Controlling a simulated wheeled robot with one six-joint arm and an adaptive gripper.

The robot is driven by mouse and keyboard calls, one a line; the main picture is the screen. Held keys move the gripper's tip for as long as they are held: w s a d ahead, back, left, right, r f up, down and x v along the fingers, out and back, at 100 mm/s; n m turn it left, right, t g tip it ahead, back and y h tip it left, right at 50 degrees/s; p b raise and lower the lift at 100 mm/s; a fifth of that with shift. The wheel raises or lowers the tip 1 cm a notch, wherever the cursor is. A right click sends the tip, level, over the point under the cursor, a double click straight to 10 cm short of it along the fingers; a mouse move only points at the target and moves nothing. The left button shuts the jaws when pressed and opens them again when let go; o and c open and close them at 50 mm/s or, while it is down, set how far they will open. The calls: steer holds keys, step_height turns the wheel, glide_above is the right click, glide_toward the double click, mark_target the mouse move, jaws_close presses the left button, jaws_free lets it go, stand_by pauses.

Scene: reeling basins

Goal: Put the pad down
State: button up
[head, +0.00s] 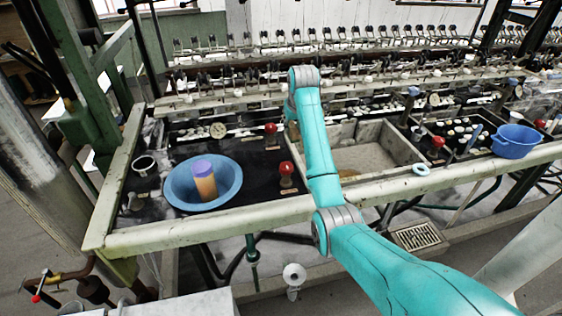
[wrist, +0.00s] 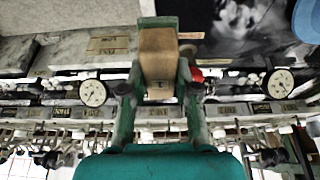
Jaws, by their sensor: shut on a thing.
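In the wrist view my gripper (wrist: 160,45) is shut on a tan-brown pad (wrist: 158,58), which sits between the two green fingers. The pad is held above the bench, with a black surface and pale stone behind it. In the head view my teal arm reaches over the bench beside the stone basin (head: 375,150). My gripper and the pad are mostly hidden behind the arm there, so the pad's height above the bench cannot be told.
A blue basin (head: 173,187) at left holds an orange cylinder with a purple top (head: 204,183). Red knobs (head: 286,169) stand between it and the arm. A blue tub (head: 514,141) and pale blue ring (head: 421,169) are at right. Reeling machinery (head: 350,82) runs behind.

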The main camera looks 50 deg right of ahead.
steer(key=a+f, duration=0.2)
steer(key=w+a+f, duration=0.1)
steer(key=a+f, duration=0.1)
steer(key=shift+w+a, duration=0.2)
steer(key=shift+f, duration=2.7)
steer(key=shift+f, duration=0.1)
steer(key=o, duration=1)
